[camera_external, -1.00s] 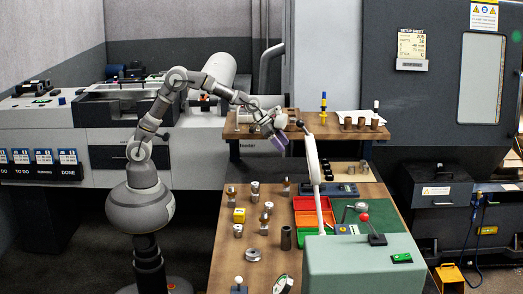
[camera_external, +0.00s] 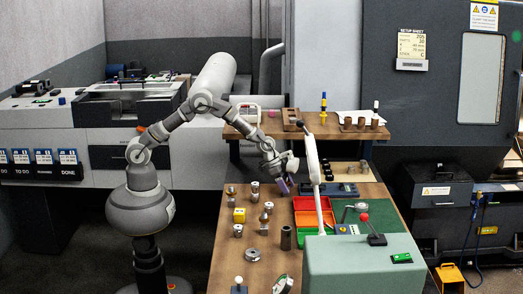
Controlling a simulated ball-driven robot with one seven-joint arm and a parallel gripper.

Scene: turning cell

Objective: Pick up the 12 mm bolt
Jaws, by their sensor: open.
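Several small metal parts stand on the wooden table (camera_external: 226,262). I cannot tell which of them is the 12 mm bolt, as they are too small to read. One silver part (camera_external: 255,189) stands at the far edge, a brass-topped one (camera_external: 231,191) to its left, and others (camera_external: 268,207) stand nearer. My gripper (camera_external: 283,188), with purple fingers, points down low over the far part of the table, just left of the red bin. It is open. It overlaps the place of another small brass-topped part, now mostly hidden; contact cannot be told.
The red bin (camera_external: 306,203) and an orange-and-green bin row lie right of my gripper. A raised wooden shelf (camera_external: 270,131) is behind.

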